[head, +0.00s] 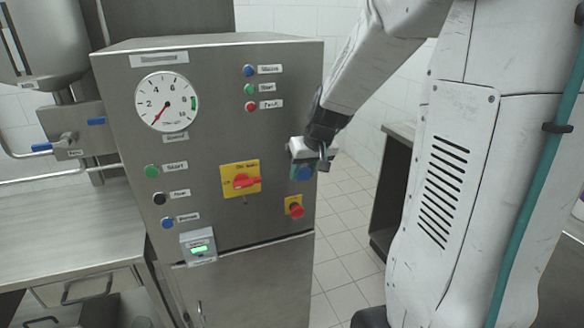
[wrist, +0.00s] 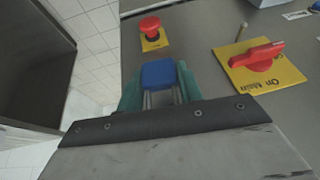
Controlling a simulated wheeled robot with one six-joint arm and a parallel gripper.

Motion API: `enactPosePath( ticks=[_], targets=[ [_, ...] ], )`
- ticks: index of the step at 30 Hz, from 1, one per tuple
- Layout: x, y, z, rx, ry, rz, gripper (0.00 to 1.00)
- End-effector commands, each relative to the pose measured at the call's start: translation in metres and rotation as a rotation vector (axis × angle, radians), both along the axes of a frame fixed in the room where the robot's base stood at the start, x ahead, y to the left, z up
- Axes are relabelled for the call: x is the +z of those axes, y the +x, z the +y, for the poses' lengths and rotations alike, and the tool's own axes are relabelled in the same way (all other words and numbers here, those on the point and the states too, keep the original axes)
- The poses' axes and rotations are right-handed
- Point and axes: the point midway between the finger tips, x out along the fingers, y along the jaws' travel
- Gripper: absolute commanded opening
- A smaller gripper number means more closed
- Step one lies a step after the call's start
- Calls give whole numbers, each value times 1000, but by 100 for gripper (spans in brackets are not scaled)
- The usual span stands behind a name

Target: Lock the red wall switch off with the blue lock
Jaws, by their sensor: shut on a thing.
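The red switch (head: 243,181) sits on a yellow plate on the front of the steel cabinet. In the wrist view the red switch (wrist: 262,56) and its yellow plate (wrist: 285,76) show at the right. My gripper (head: 304,171) is in front of the cabinet's right part, to the right of the switch and apart from it. It is shut on the blue lock (head: 303,174). In the wrist view the blue lock (wrist: 158,73) shows between the green fingers, its shackle running back toward the palm. A short pin (wrist: 242,31) stands out beside the yellow plate.
A red emergency button (head: 296,211) on a yellow plate is just below my gripper. A gauge (head: 167,101), several coloured buttons and a small lit display box (head: 198,247) are on the cabinet (head: 220,100). A steel table (head: 60,205) stands at left.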

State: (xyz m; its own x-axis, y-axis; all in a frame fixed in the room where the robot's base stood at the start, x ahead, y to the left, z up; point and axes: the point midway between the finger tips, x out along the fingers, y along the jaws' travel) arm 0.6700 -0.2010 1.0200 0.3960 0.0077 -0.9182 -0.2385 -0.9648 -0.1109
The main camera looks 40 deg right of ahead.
Motion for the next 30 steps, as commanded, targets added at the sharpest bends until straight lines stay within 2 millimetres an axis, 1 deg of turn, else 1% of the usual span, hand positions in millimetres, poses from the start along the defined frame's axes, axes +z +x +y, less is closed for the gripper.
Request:
enactPosePath(
  ticks=[2, 6, 9, 17, 23, 24, 25, 26, 30],
  targets=[
    [0, 7, 0, 2, -1, 0, 7],
    [-1, 28, 1, 3, -1, 1, 7],
    [-11, 36, 0, 1, 0, 2, 7],
    [-11, 37, 1, 1, 0, 0, 7],
    [-17, 37, 1, 0, 0, 0, 7],
    [-17, 37, 1, 0, 0, 0, 47],
    [-17, 37, 1, 0, 0, 0, 55],
    [-17, 37, 1, 0, 0, 0, 58],
    [-16, 37, 1, 0, 0, 0, 58]
  ],
)
